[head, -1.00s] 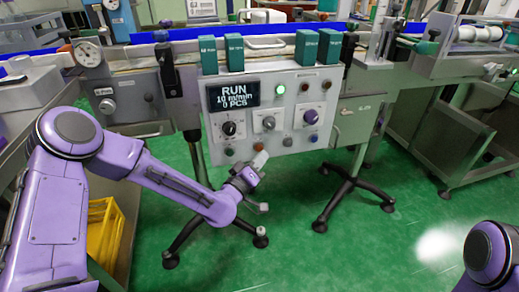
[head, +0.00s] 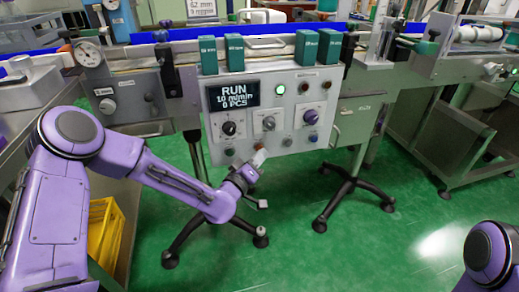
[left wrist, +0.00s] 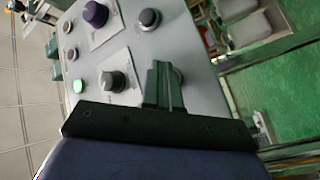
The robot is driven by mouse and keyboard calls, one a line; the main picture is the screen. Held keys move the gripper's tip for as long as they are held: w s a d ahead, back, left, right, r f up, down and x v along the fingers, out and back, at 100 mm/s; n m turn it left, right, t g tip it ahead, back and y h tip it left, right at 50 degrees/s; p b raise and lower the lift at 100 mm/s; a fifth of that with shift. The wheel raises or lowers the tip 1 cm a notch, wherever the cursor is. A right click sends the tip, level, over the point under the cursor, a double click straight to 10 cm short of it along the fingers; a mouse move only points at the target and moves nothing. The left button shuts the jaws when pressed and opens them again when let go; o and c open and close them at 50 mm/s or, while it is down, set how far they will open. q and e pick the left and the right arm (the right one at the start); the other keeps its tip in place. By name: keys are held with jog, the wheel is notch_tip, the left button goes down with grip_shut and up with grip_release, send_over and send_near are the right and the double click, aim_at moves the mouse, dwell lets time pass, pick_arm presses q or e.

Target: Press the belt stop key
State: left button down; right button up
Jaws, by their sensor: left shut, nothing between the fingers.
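The grey control panel (head: 245,125) hangs on the front of the conveyor. Its display (head: 233,95) reads RUN, 10 m/min, 0 PCS. I cannot read which is the belt stop key. My left gripper (head: 260,157) is shut and empty in front of the lower edge. My right gripper is out of view.
Above the keys are a dark knob (head: 229,128), a grey knob (head: 268,123), a purple knob (head: 311,117) and a lit green lamp (head: 280,90). Green boxes (head: 306,48) stand above the panel. A yellow crate (head: 104,232) is at lower left. Green floor below is mostly open.

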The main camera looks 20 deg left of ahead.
pick_arm(q)
jog(key=shift+w+a, duration=0.2)
jog(key=shift+w, duration=0.05)
dwell(0.6)
jog(key=shift+s+d, duration=0.45)
jog(key=shift+s, duration=0.2)
jog(key=s+d, duration=0.2)
jog(key=s, duration=0.2)
jog(key=shift+s+d+b, duration=0.1)
jog(key=shift+d+b, duration=0.25)
jog(key=shift+d, duration=0.05)
dwell(0.5)
